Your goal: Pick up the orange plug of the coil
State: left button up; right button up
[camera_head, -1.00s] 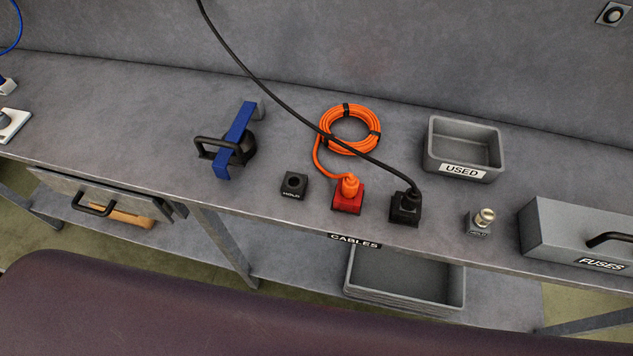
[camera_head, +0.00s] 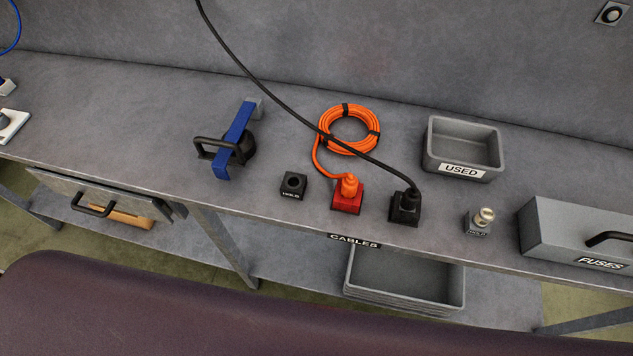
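The orange plug (camera_head: 349,186) stands upright in a red socket block (camera_head: 347,203) near the front edge of the workbench. Its orange cable runs up from it to the orange coil (camera_head: 351,117), which lies flat on the bench behind it, bound with black ties. A black cable passes across the coil's lower part. Neither of my grippers is in the head view.
A black plug (camera_head: 409,200) sits in a black block right of the red one. A small dark block (camera_head: 293,185) is at its left. A blue-strapped black handle (camera_head: 235,146), a USED bin (camera_head: 434,150), a FUSES box (camera_head: 562,235) and a CABLES tray (camera_head: 457,289) are around.

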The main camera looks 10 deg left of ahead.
aim_at(349, 189)
jog(key=u, duration=0.85)
jog(key=k+l+u, duration=0.35)
jog(key=l, duration=0.2)
jog(key=k+l+u, duration=0.4)
jog(key=k+l, duration=0.2)
